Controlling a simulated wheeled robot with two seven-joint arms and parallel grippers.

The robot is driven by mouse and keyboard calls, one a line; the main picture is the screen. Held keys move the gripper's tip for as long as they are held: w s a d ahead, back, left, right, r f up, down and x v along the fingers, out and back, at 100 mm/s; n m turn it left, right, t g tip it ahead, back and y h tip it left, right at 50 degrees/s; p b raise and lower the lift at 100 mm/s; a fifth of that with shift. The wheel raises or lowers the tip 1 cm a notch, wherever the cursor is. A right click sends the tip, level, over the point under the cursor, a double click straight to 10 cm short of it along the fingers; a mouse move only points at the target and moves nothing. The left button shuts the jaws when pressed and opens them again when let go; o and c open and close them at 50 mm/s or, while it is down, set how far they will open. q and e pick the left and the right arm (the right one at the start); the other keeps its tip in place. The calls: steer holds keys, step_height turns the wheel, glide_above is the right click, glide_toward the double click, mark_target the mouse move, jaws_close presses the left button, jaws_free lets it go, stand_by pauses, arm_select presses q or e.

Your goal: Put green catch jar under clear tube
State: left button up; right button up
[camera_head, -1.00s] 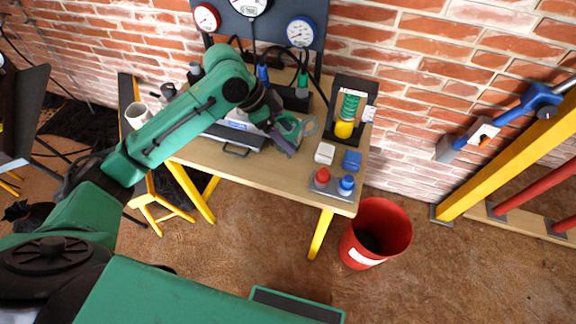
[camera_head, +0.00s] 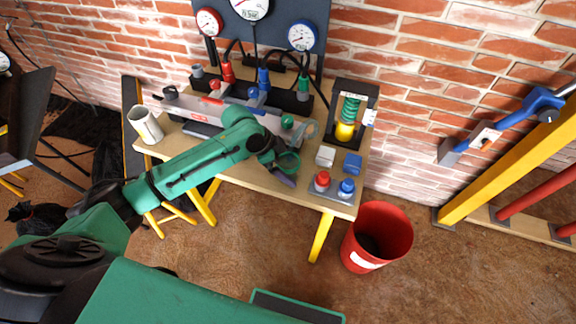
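My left gripper (camera_head: 284,171) reaches over the front edge of the workbench. It is closed around the green catch jar (camera_head: 292,161), whose round open rim faces up; part of the jar is hidden by the fingers. The clear tube (camera_head: 309,129) is a pale, bent piece behind the jar, at the right end of the grey valve unit. A green knob (camera_head: 287,121) is just left of it. The jar shows in front of the tube, apart from its end as far as I can tell. My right gripper is not in view.
On the workbench (camera_head: 235,172) stand a white mug (camera_head: 145,125), a spring stand (camera_head: 348,113), white and blue blocks (camera_head: 353,163), and a plate with red and blue knobs (camera_head: 325,190). A red bin (camera_head: 377,238) stands on the floor at the right.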

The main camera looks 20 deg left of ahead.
arm_select(q)
steer(key=shift+r, duration=0.25)
steer(key=v, duration=1.2)
